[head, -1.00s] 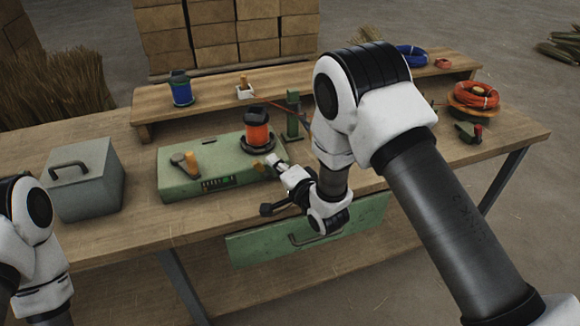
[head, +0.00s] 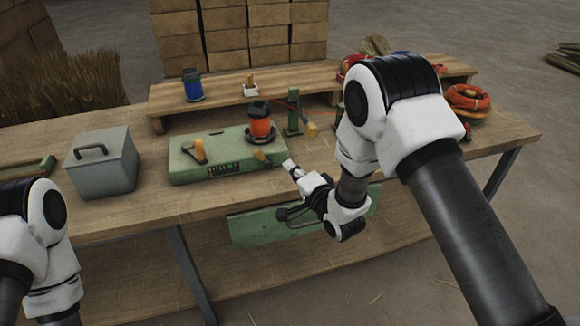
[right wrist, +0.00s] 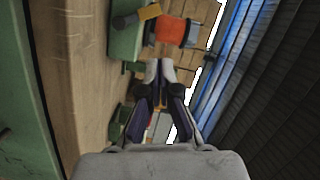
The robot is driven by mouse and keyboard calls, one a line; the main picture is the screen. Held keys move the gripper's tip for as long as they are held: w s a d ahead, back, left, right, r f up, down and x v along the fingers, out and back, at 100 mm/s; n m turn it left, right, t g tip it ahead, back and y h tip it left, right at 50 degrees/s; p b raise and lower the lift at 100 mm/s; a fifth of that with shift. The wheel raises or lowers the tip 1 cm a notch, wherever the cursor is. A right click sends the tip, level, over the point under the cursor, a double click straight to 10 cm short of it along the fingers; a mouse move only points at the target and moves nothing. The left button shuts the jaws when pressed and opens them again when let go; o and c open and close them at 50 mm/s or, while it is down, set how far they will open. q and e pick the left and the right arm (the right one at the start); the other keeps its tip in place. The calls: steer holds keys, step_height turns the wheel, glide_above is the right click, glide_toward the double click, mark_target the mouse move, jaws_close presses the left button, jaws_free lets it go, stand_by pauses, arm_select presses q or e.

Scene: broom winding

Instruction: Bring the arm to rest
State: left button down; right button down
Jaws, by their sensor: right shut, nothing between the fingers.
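My right gripper (head: 291,168) is at the front edge of the workbench, just right of the green machine (head: 215,171). In the right wrist view its fingers (right wrist: 160,66) are closed together with nothing between them. An orange spool (head: 260,128) stands on the machine's right end; it also shows in the right wrist view (right wrist: 170,30). A yellow-handled lever (head: 262,156) is in front of the spool, apart from the gripper. My left arm shows at the left edge, but its gripper is out of view.
A grey metal box (head: 103,170) stands on the bench's left side. A raised shelf (head: 222,93) at the back bears a blue spool (head: 192,86). Orange coils (head: 468,99) lie at the right end.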

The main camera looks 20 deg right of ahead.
steer(key=s+d+f+g+h+p, duration=0.1)
steer(key=s+d+f+g+h, duration=0.2)
steer(key=s+f, duration=0.65)
steer(key=s+d+f+g, duration=0.3)
steer(key=s+f+g, duration=0.2)
steer(key=s+f, duration=0.5)
steer(key=s+d+f+n+g, duration=0.1)
steer(key=s+n+g, duration=0.3)
steer(key=s, duration=0.7)
steer(key=s+d+f+n+g+h, duration=0.1)
steer(key=s+f+n+g, duration=0.3)
steer(key=s+n, duration=0.3)
steer(key=s, duration=0.3)
steer(key=shift+s+n+g+h, duration=0.3)
steer(key=shift+s+g, duration=0.1)
